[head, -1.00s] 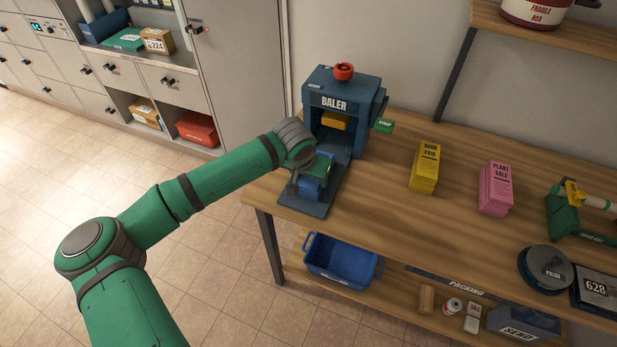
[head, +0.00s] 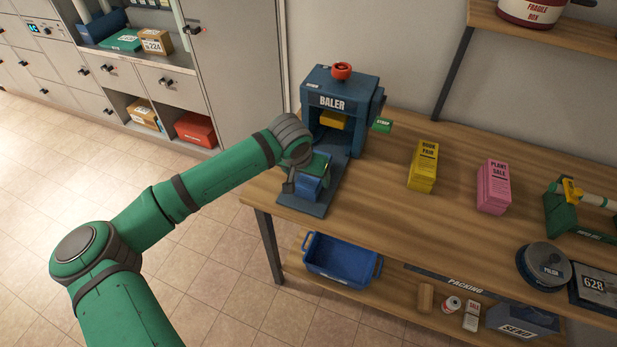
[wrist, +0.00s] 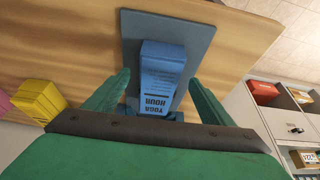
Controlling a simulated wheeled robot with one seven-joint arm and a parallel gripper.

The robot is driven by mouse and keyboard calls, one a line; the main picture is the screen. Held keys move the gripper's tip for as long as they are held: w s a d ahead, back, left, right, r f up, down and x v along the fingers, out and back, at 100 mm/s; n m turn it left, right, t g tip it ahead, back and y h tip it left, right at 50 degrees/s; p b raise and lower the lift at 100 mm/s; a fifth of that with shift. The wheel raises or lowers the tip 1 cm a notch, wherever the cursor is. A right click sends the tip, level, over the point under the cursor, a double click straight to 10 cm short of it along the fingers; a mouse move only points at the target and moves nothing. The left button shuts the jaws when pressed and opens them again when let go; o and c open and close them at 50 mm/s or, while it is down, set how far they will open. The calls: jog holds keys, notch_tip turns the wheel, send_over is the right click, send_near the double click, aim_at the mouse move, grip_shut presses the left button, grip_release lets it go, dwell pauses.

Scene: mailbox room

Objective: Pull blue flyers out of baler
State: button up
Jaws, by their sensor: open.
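The blue baler (head: 360,95) stands at the left end of the wooden table, with a yellow block under its top and a flat blue tray (head: 302,207) running out in front. The blue flyers (head: 307,187) are a stack on this tray, in front of the press opening; my arm hides part of them. In the wrist view the blue flyers (wrist: 163,72) show printed text and lie between my fingers.
Yellow flyers (head: 423,167) and pink flyers (head: 493,187) stand to the right on the table (head: 385,215). A green strap tab (head: 382,125) sticks out of the baler's right side. A blue bin (head: 340,262) sits on the lower shelf. Bare tabletop lies between baler and yellow flyers.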

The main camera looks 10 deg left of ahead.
jog(key=v, duration=0.9)
jog(key=shift+r, duration=0.1)
jog(key=w+d+r+t+h, duration=0.1)
jog(key=d+r+t+h, duration=0.15)
jog(key=d, duration=0.65)
jog(key=w+d+r+n+t+h, duration=0.15)
jog(key=d+t+h, duration=0.25)
jog(key=d, duration=0.6)
jog(key=w+d+r+t+h, duration=0.1)
jog(key=d+r+t+h, duration=0.25)
jog(key=d, duration=0.55)
jog(key=s+a+f+n+t+y, duration=0.25)
jog(key=s+f+n+y, duration=0.2)
jog(key=s+f, duration=0.55)
jog(key=s+a+f+n+t+y, duration=0.1)
jog(key=s+a+f+n+y, duration=0.3)
jog(key=s+f, duration=0.65)
jog(key=s+a+f+m+g+y, duration=0.1)
jog(key=s+a+m, duration=0.3)
jog(key=s, duration=0.7)
jog(key=s+a+f+m+g+y, duration=0.1)
jog(key=s+a+m, duration=0.3)
jog(key=s, duration=0.8)
jog(key=shift+f, duration=0.25)
